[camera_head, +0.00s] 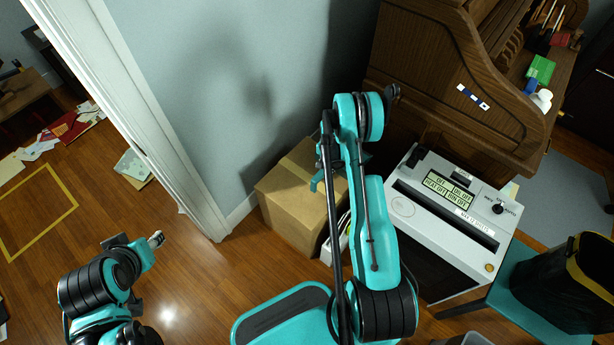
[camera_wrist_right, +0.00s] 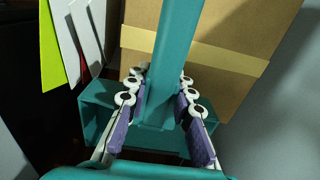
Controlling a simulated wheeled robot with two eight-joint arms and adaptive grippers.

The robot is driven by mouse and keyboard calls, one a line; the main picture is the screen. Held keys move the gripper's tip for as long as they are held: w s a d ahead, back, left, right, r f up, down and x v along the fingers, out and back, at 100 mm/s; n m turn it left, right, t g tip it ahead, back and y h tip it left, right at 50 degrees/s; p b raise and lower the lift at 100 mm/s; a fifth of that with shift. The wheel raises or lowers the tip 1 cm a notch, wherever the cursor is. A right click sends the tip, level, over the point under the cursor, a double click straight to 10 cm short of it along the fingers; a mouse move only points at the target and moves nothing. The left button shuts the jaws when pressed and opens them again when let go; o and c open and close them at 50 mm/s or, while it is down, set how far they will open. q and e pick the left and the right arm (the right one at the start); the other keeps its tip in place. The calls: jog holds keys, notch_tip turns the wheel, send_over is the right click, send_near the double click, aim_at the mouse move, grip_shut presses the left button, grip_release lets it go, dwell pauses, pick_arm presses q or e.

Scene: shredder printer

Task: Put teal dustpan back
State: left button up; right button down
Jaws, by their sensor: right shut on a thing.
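The teal dustpan shows in the right wrist view (camera_wrist_right: 177,45), its upright handle running up the middle and its wide pan below. My right gripper (camera_wrist_right: 158,95) is shut on the handle, one purple-padded finger on each side. In the head view, a small teal part, likely the dustpan (camera_head: 317,182), shows in front of the cardboard box; my right arm hides most of it and the gripper. I cannot tell whether the pan touches the floor or the box. My left gripper (camera_head: 157,239) is away at the lower left, above the floor; its opening is unclear.
The cardboard box (camera_head: 284,212) stands against the wall; it is also behind the dustpan in the right wrist view (camera_wrist_right: 240,72). The white shredder (camera_head: 415,222) and wooden desk (camera_head: 430,75) are at right. A black bin (camera_head: 560,290) stands lower right.

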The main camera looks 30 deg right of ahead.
jog(key=w+a+f+b, duration=0.1)
jog(key=w+a+f, duration=0.1)
jog(key=f, duration=0.1)
jog(key=w+a+f+b, duration=0.2)
jog(key=f, duration=0.1)
jog(key=w+a+f+b, duration=0.2)
jog(key=w+f, duration=0.1)
jog(key=shift+a+f, duration=0.1)
jog(key=shift+f, duration=0.3)
jog(key=shift+r, duration=0.15)
jog(key=shift+s, duration=0.1)
jog(key=shift+f, duration=0.2)
jog(key=c, duration=1.3)
grip_release()
jog(key=shift+r, duration=0.15)
